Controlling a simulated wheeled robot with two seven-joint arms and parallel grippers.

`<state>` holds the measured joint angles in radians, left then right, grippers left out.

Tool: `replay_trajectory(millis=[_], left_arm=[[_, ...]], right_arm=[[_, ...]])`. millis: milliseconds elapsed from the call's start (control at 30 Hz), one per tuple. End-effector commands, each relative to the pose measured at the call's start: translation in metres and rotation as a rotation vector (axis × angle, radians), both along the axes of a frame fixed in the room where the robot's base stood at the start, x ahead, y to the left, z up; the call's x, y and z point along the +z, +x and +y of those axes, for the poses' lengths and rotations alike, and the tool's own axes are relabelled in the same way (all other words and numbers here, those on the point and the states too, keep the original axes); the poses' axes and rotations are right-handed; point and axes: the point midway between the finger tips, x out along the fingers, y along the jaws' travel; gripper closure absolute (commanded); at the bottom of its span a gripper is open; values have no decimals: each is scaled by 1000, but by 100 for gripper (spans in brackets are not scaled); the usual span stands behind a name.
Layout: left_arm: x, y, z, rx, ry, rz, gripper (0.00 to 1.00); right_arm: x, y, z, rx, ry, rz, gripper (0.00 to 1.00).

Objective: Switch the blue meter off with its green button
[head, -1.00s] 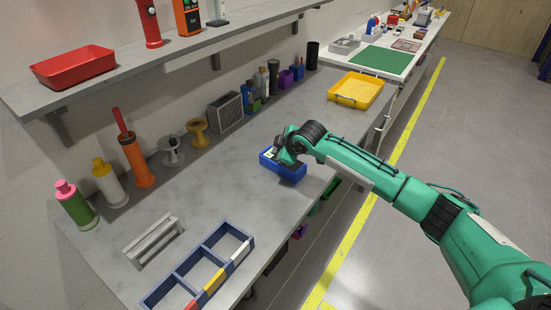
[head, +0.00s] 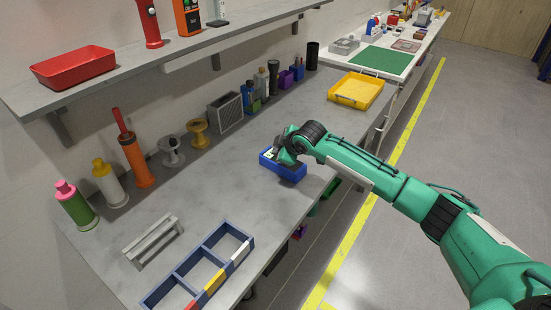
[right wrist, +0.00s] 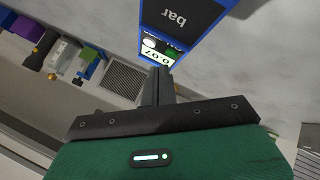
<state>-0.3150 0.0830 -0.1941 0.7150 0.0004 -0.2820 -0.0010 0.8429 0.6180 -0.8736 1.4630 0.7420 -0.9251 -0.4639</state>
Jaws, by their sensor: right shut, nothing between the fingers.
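The blue meter (head: 293,175) lies on the grey workbench, under and beside my right gripper (head: 281,158). In the right wrist view the meter (right wrist: 222,5) shows a dark face lettered "bar", a lit display (right wrist: 157,57) with digits, a green button (right wrist: 172,51) and a pale button (right wrist: 149,43). My right gripper (right wrist: 158,73) is shut and empty. Its fingertips appear at the edge of the display, close to the green button; I cannot tell whether they touch the meter. My left gripper is out of view.
A yellow tray (head: 335,97) stands farther back on the bench. A blue divided frame (head: 176,272) and a grey rack (head: 150,243) lie at the front. Spools, bottles and a grey vented box (head: 225,113) line the wall. The bench left of the meter is clear.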

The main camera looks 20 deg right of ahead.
Motion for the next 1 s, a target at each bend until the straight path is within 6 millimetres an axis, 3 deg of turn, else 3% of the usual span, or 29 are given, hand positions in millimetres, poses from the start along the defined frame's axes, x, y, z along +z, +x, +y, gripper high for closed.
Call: replay_trajectory(millis=[1000], left_arm=[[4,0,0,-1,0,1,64]], right_arm=[[-9,0,0,0,0,0,100]])
